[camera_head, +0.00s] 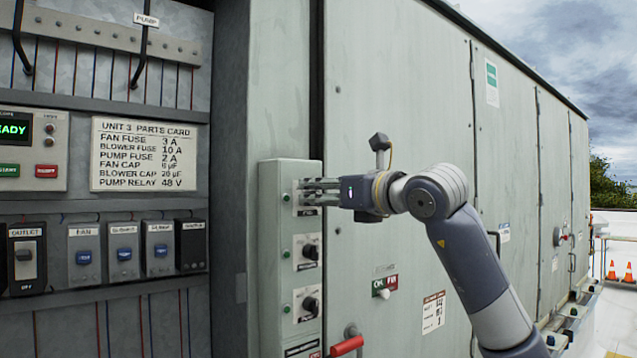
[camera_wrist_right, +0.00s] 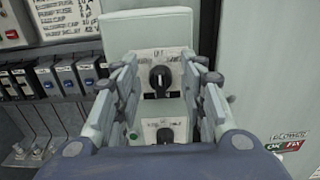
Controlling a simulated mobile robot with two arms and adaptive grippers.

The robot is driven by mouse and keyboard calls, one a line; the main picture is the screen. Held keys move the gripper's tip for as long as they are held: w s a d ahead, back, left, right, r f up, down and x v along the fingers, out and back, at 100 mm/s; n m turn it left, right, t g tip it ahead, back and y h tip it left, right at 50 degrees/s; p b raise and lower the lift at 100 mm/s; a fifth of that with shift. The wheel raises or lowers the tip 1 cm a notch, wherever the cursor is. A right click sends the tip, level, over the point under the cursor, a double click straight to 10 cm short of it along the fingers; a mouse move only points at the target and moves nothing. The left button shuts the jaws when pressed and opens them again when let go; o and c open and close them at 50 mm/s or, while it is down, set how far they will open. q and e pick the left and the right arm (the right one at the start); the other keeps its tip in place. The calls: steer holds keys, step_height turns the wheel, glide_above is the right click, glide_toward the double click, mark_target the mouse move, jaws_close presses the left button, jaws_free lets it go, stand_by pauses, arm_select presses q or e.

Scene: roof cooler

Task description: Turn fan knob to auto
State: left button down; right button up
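A pale control column holds three rotary knobs in a vertical row. In the right wrist view, the top black knob (camera_wrist_right: 160,77) sits on a white plate, its pointer looking roughly upright, with small blurred lettering above it. My right gripper (camera_head: 303,190) is at this top knob, its fingers reaching toward the column; the knob is mostly hidden behind them in the head view. In the right wrist view, its fingers (camera_wrist_right: 159,66) are spread to either side of the knob with visible gaps. I cannot tell how far the tips are from the plate. My left gripper is not in view.
The middle knob (camera_head: 310,252) and bottom knob (camera_head: 311,305) lie below on the same column. A red-handled lever (camera_head: 346,346) stands out near its foot. At left is an open cabinet with a parts card (camera_head: 143,155) and switches. Large cabinet doors run right.

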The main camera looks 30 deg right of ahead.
steer(key=shift+w, duration=0.6)
jaws_close()
